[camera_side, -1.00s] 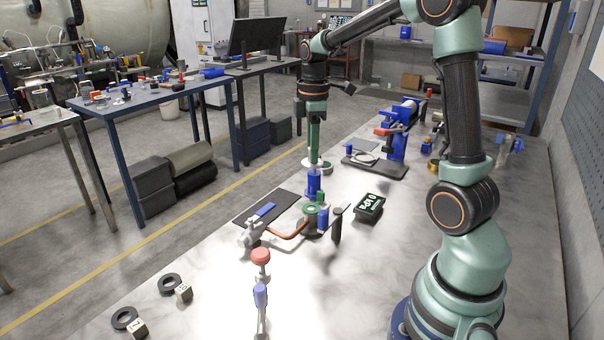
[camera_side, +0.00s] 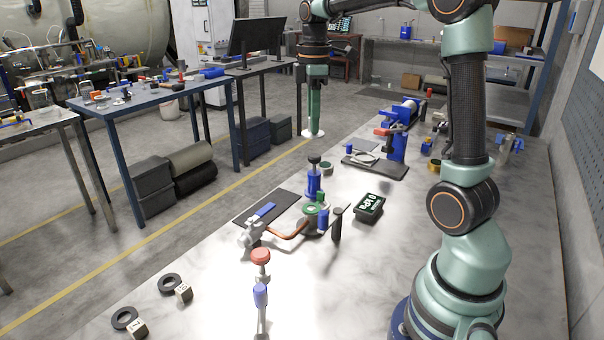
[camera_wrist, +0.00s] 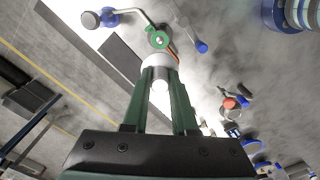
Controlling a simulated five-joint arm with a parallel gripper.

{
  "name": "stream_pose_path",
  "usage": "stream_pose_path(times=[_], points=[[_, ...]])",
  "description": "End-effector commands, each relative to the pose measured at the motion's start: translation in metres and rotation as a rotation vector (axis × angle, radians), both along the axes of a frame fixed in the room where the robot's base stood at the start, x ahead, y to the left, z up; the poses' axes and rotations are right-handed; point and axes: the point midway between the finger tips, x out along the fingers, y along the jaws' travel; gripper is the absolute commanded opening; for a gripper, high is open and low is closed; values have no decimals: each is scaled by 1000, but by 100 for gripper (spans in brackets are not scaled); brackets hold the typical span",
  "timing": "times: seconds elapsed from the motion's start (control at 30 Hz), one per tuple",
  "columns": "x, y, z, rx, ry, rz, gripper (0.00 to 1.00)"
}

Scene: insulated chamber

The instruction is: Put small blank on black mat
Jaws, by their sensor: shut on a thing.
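My gripper (camera_side: 313,126) is shut on a small white disc, the small blank (camera_side: 313,134), and holds it up above the bench. In the wrist view the blank (camera_wrist: 158,60) sits at the fingertips, partly hidden by the fingers (camera_wrist: 160,78). A flat black mat (camera_side: 284,198) lies on the left side of the bench, below and nearer the side camera than my gripper. A blue-handled valve is in front of it. A second dark mat or plate (camera_side: 390,169) lies further right, with a pale ring on it. I cannot tell which one the task names.
A blue post with a dark knob (camera_side: 314,180) and a small greenish cup (camera_side: 327,168) stand below my gripper.

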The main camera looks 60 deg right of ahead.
Motion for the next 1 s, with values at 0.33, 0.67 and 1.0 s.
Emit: stream_pose_path(times=[0.33, 0.67, 1.0], points=[[28, -11, -19, 1, 3, 0, 0], [94, -37, -85, 2, 5, 0, 0], [137, -52, -158, 1, 2, 0, 0]])
